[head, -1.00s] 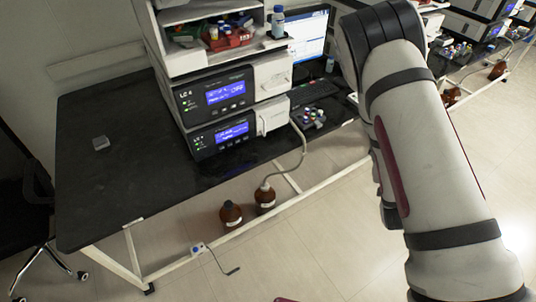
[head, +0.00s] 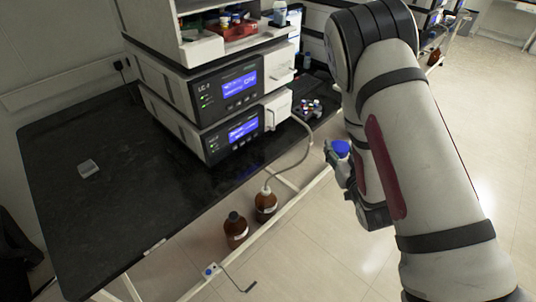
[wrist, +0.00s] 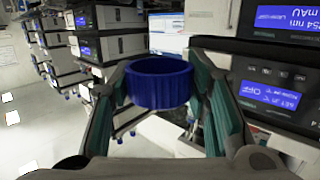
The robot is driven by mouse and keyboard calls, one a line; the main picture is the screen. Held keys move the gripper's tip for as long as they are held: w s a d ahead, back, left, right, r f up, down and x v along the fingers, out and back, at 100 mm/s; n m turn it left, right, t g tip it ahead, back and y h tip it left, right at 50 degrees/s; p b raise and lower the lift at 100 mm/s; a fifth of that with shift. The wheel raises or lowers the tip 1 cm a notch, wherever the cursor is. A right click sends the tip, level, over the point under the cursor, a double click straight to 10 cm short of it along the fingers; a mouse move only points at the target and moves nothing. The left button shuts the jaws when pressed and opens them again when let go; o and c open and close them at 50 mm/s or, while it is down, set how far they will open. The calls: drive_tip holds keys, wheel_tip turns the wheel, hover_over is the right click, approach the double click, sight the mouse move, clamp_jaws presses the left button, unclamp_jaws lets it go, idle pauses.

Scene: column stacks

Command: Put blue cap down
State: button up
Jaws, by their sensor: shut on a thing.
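The blue cap (wrist: 160,86) is held between the two fingers of my gripper (wrist: 160,95) in the wrist view, its round rim facing up and open. In the head view the blue cap (head: 341,148) shows at the end of my gripper (head: 340,160), to the right of the bench and beyond its front edge. My gripper is shut on the cap, in the air and apart from any surface. My arm hides part of the room behind it.
Stacked LC instruments (head: 215,100) stand at the back. Small vials (head: 308,107) sit near the front edge. Brown bottles (head: 236,230) stand below, with a tube.

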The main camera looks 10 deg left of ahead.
drive_tip(key=w+a+f+n+g+y+b, duration=0.1)
drive_tip(key=w+a+f+n+y+b, duration=0.35)
drive_tip(key=b, duration=0.45)
drive_tip(key=n+g+y+b, duration=0.3)
drive_tip(key=g+y+b, duration=0.2)
drive_tip(key=b, duration=0.9)
hover_over(269, 150)
wheel_tip(269, 150, down, 7)
drive_tip(key=shift+a+f, duration=0.1)
drive_tip(key=shift+a, duration=0.05)
drive_tip(key=shift+s+f+b, duration=0.1)
drive_tip(key=shift+f+b, duration=0.5)
drive_tip(key=shift+f, duration=1.15)
